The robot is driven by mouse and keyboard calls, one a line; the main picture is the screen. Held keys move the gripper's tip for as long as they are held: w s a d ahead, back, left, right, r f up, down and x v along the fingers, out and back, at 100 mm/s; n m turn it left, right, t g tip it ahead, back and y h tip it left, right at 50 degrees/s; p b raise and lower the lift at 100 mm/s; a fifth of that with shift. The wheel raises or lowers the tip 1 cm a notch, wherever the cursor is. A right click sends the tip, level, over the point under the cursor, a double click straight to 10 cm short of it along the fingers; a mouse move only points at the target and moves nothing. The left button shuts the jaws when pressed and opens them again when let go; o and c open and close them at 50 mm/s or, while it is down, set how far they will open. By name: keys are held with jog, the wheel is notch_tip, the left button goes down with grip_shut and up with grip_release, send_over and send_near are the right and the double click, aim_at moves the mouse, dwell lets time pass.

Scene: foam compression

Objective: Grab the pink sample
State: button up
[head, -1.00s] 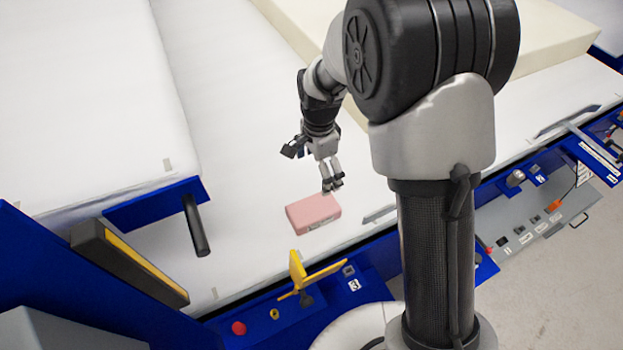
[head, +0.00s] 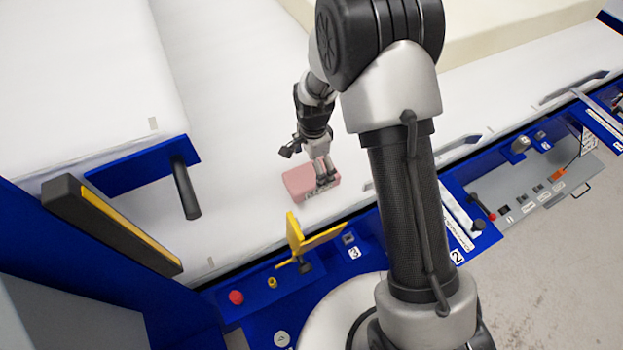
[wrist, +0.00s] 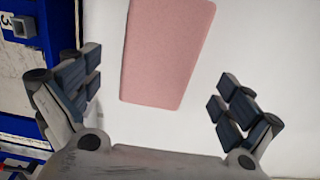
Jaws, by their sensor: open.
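The pink sample (head: 300,181) is a small block lying flat on the white surface near its front edge. It also shows in the wrist view (wrist: 165,55), at the top centre, ahead of and between the spread fingers. My gripper (head: 326,184) is open and empty, and in the head view its fingers overlap the right part of the sample. In the wrist view my gripper (wrist: 160,100) has its fingers wide apart on either side of the sample, with white surface showing at the right. I cannot tell the exact height of the fingertips above the surface.
A large cream foam block (head: 500,25) lies behind my arm. A white block (head: 80,100) stands at the left. A yellow bracket (head: 310,237) and a red button (head: 236,297) sit on the blue front rail. The white surface around the sample is clear.

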aim_at(311, 174)
jog(key=f, duration=0.1)
jog(key=f+b, duration=0.1)
jog(key=f, duration=0.2)
jog(key=shift+s+a+f, duration=0.1)
jog(key=shift+a+f, duration=0.15)
jog(key=shift+r, duration=0.1)
jog(key=c, duration=0.9)
jog(key=shift+r, duration=0.1)
